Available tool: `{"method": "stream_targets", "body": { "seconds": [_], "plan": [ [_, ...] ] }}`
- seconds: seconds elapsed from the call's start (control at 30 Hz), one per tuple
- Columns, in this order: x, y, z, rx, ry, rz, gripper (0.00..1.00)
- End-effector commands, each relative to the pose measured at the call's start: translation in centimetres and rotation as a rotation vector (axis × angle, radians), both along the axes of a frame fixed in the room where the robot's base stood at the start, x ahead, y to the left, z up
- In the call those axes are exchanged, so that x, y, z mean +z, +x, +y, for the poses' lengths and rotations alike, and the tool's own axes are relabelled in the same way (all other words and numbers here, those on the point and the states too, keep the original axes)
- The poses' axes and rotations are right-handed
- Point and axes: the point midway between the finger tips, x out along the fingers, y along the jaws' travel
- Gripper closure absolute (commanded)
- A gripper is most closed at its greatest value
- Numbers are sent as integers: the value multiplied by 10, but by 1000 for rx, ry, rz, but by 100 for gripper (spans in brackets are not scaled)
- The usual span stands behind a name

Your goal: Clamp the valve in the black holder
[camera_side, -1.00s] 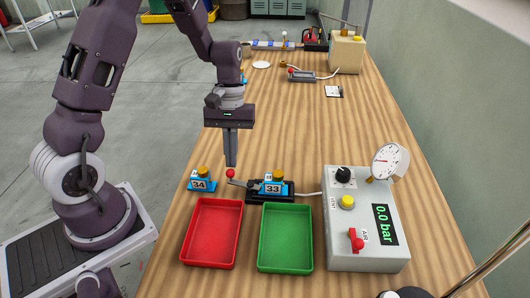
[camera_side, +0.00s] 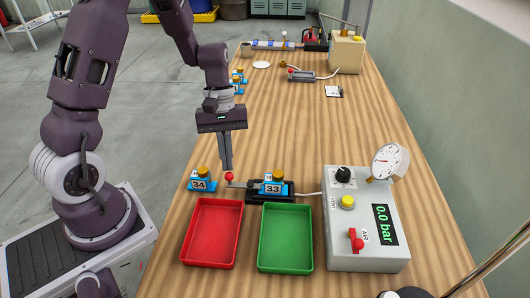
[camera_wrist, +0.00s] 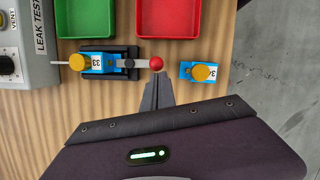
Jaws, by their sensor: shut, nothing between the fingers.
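The blue valve marked 33 (camera_side: 273,185), with a yellow cap, sits in the black holder (camera_side: 256,198). The holder has a lever (camera_side: 241,184) ending in a red knob (camera_side: 229,176), which points left toward valve 34. My gripper (camera_side: 226,169) is shut and empty, its fingertips just above or at the red knob. In the wrist view the closed fingertips (camera_wrist: 157,80) lie right beside the red knob (camera_wrist: 156,63); I cannot tell whether they touch it. Another blue valve, marked 34 (camera_side: 201,182), stands on the table left of the holder.
A red tray (camera_side: 184,240) and a green tray (camera_side: 260,240), both empty, stand in front. The grey leak test box (camera_side: 345,255) with gauge reads 0.0 bar at right. More blue valves (camera_side: 238,78) stand behind my gripper. The table's middle is clear.

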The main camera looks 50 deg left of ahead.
Motion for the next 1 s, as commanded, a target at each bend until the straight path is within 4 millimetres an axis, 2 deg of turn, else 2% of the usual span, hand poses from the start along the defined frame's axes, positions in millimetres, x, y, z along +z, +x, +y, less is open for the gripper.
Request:
{"method": "stream_targets", "body": {
  "seconds": [0.17, 0.37, 0.5, 0.7, 0.83, 1.0],
  "plan": [
    [0, 1, 1, -3, -4, 4, 100],
    [7, 22, 34, 2, 1, -1, 100],
    [42, 29, 42, 0, 2, -5, 100],
    [82, 35, 53, 1, 2, -3, 100],
    [97, 38, 56, -1, 1, -2, 100],
    [104, 38, 58, 0, 0, 1, 100]
  ]
}}
